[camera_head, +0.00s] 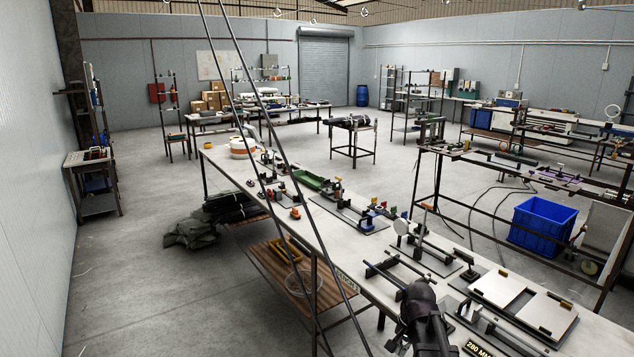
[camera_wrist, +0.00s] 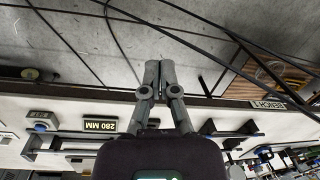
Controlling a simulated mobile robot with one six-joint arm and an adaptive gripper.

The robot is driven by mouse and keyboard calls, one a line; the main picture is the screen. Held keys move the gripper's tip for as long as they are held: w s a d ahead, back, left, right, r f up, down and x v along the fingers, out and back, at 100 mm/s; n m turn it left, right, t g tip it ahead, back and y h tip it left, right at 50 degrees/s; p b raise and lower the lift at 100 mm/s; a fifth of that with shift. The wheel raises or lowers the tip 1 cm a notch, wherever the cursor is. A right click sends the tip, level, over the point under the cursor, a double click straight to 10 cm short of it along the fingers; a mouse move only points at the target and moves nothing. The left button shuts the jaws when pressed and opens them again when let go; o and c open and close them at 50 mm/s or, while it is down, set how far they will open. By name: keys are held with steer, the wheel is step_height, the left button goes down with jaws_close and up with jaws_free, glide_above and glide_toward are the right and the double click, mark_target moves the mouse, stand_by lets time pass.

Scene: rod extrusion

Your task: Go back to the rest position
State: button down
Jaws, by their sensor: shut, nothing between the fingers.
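My gripper (camera_wrist: 160,68) is shut and empty in the wrist view, its two grey fingers together over the edge of the long bench. In the head view my dark arm (camera_head: 425,318) reaches over the near part of the long white bench (camera_head: 330,236); the fingertips are hard to make out there. A 280 MM plate (camera_wrist: 101,125) lies on the bench left of the gripper in the wrist view, and it also shows at the bottom of the head view (camera_head: 479,348).
Two long dark rods or cables (camera_head: 262,120) cross the head view. A blue crate (camera_head: 542,226) stands on the floor at right. The floor left of the bench is mostly clear.

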steer(key=s+a+f+n+h+b, duration=0.1)
steer(key=s+a+f+n, duration=0.1)
steer(key=s+a+n, duration=0.3)
steer(key=shift+s+a+n+b, duration=0.3)
steer(key=shift+s+n, duration=1.3)
steer(key=shift+s, duration=0.75)
